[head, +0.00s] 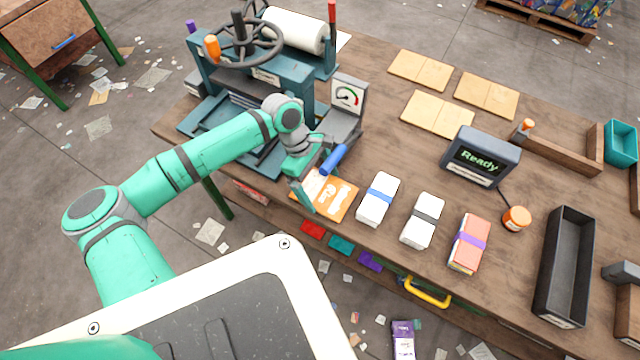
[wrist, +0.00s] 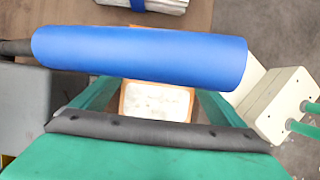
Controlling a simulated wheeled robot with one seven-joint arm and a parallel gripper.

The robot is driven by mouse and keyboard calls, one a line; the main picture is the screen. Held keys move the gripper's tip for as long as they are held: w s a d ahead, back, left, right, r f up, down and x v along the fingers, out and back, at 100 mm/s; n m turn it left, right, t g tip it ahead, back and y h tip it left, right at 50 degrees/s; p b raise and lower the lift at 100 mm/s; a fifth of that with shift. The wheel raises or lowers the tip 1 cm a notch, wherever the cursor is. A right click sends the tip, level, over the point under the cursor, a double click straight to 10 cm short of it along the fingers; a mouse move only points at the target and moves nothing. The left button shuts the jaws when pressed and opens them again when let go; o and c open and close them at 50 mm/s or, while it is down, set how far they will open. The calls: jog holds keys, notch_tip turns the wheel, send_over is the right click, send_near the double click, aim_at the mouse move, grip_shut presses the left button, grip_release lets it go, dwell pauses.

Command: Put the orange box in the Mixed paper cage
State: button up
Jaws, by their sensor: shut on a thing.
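The orange box (head: 333,198), with white lettering, is near the front edge of the bench, below the blue handle of the gauge device. My gripper (head: 316,190) is shut on it, with one green finger showing on its left side. In the wrist view, an orange-edged face with a pale label (wrist: 157,101) shows between my green fingers (wrist: 160,105). The blue handle (wrist: 140,58) crosses in front of them and hides part of the grip. I cannot tell whether the box touches the bench. No cage marked Mixed paper can be made out.
White bundles (head: 378,199) and a salmon bundle with a purple band (head: 469,243) stand to the right. The press (head: 250,85) and gauge device (head: 345,105) crowd my arm. A "Ready" display (head: 480,155) and black tray (head: 565,265) are farther right. Scraps litter the floor.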

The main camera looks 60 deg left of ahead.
jog(key=shift+f, duration=0.15)
jog(key=o, duration=0.7)
jog(key=shift+r, duration=0.2)
